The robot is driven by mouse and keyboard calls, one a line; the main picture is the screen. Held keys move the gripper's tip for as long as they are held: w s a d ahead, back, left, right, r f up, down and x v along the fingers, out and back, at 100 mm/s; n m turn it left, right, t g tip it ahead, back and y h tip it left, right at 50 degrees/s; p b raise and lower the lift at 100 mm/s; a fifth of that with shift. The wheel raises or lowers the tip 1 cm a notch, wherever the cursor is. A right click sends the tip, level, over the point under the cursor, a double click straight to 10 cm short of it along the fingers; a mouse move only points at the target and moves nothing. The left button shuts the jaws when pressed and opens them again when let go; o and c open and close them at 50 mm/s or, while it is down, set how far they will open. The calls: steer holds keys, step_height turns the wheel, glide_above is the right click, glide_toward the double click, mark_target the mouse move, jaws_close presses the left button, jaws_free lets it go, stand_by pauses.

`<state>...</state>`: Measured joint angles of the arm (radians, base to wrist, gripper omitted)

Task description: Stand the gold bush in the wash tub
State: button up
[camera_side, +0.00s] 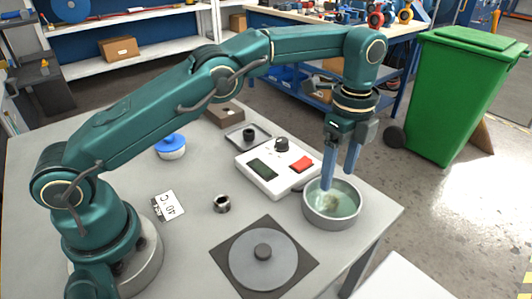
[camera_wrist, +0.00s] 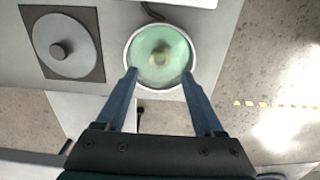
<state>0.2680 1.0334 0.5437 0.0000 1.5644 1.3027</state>
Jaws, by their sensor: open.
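The wash tub (camera_side: 333,223) is a round grey metal tub of pale green liquid near the table's right edge. In the wrist view, its pale rim (camera_wrist: 193,52) surrounds the green liquid. A small gold-coloured thing, seemingly the gold bush (camera_wrist: 160,58), is in the liquid near the middle. It looks roughly round from above, but it is blurred, and I cannot tell surely whether it stands upright. My gripper (camera_side: 339,177) points down at the tub with its blue fingers apart and nothing between them. In the wrist view, the fingers of my gripper (camera_wrist: 159,75) flank the tub.
A white box with a green display and red button (camera_side: 278,168) stands close behind the tub. A grey disc on a dark mat (camera_side: 263,262) lies at the front. A steel ring (camera_side: 222,203), a "40 °C" card (camera_side: 168,206) and a blue-topped pot (camera_side: 170,147) stand left.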

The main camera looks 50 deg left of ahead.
steer(key=s+a+r+n+t, duration=0.1)
steer(key=s+a+r+n, duration=0.25)
steer(key=r, duration=0.25)
steer(key=s+a+r+n+t, duration=0.2)
steer(key=s+a+r+n, duration=0.15)
steer(key=r+n, duration=0.2)
steer(key=s+a+f+n+t, duration=0.1)
steer(key=s+f+n, duration=0.1)
steer(key=s+n, duration=0.2)
steer(key=s+a+f+n+t, duration=0.1)
steer(key=s+n, duration=0.4)
steer(key=s, duration=0.5)
steer(key=shift+s+a+f+t, duration=0.3)
steer(key=shift+s+a+f, duration=0.05)
steer(key=shift+a, duration=0.4)
